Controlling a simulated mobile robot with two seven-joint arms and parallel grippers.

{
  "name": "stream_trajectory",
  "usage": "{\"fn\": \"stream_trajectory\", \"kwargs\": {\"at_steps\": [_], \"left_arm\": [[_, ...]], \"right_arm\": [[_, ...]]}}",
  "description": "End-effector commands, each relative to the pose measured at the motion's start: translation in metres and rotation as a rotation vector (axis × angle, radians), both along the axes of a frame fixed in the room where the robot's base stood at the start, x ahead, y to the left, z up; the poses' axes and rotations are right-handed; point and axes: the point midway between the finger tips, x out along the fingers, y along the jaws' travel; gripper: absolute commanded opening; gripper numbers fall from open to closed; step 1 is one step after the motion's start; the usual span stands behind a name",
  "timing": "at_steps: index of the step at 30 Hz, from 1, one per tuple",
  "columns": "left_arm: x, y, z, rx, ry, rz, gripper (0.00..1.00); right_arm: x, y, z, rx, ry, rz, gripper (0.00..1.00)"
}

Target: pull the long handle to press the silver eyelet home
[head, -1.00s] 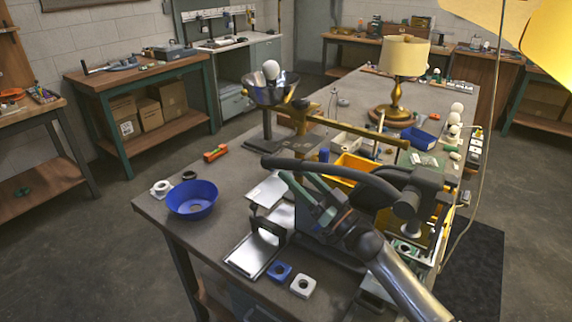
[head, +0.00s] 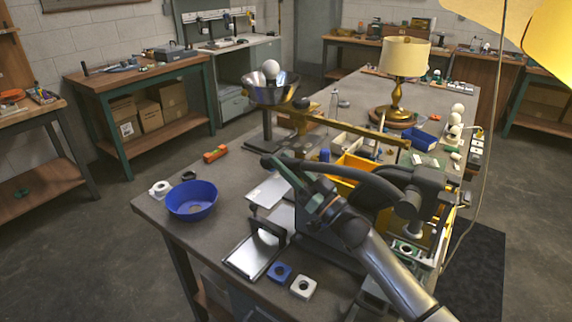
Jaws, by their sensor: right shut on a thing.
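The press's long black curved handle (head: 362,183) reaches left from the dark press head (head: 411,188). My right gripper (head: 275,166) is at the left end of the handle and shut on it; its own parts hide some of the grip. My right arm comes up from the lower right and covers part of the press. Below the press head, a pale ram tip (head: 407,230) stands above the green and white press base (head: 406,250). I cannot make out the silver eyelet. My left gripper is not in view.
A blue bowl (head: 191,205) stands at the table's left edge. A silver tray (head: 252,258), a blue square part (head: 280,271) and a white square part (head: 303,287) lie near the front edge.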

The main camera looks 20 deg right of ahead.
Motion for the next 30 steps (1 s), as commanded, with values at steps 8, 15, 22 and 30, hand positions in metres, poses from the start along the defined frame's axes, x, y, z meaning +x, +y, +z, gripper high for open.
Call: {"fn": "stream_trajectory", "kwargs": {"at_steps": [8, 15, 22, 30], "left_arm": [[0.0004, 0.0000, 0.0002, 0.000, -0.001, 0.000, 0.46], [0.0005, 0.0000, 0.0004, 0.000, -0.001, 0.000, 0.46], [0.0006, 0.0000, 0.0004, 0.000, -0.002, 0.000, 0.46], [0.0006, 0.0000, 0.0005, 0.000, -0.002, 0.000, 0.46]], "right_arm": [[-0.0003, 0.0000, -0.0003, 0.000, 0.000, 0.001, 0.00], [-0.0002, 0.0000, -0.0004, 0.000, 0.000, 0.001, 0.00], [-0.0003, 0.0001, -0.0005, -0.001, 0.000, 0.001, 0.00], [-0.0003, 0.0002, -0.0006, -0.001, 0.000, 0.001, 0.00]]}}
